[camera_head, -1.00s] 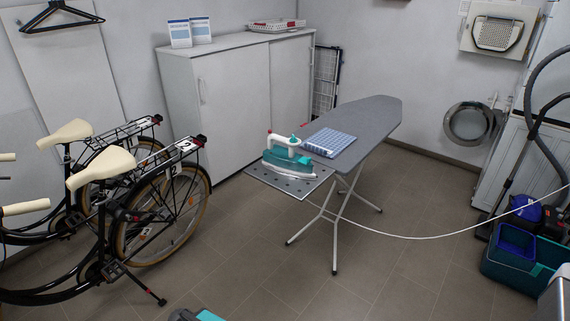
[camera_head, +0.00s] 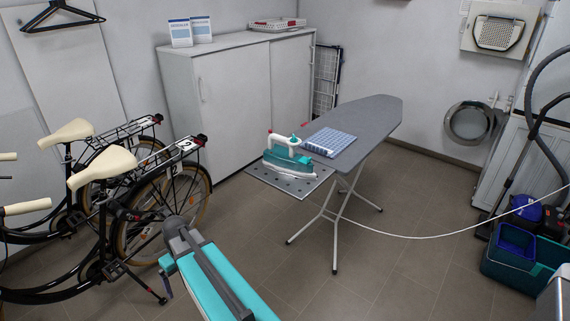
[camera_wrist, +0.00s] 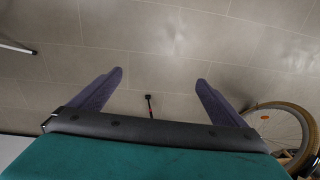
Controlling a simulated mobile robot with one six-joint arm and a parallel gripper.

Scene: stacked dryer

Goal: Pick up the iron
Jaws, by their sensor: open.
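The iron (camera_head: 288,157) is teal and white with a red tip at its handle. It stands on the metal rest plate (camera_head: 300,184) at the near end of the grey ironing board (camera_head: 370,120). A white cord runs from the board area across to the right. My gripper (camera_wrist: 155,82) shows in the wrist view with its two dark fingers spread apart and nothing between them. The wrist view shows floor tiles past the fingers, and the iron is not in it. In the head view my teal arm reaches up from the bottom, apart from the iron.
A folded blue checked cloth (camera_head: 329,142) lies on the board beside the iron. Two bicycles (camera_head: 150,215) stand at the left, close to my arm. A white cabinet (camera_head: 235,95) is behind the board. Blue bins (camera_head: 515,243) are at the right. The floor before the board is clear.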

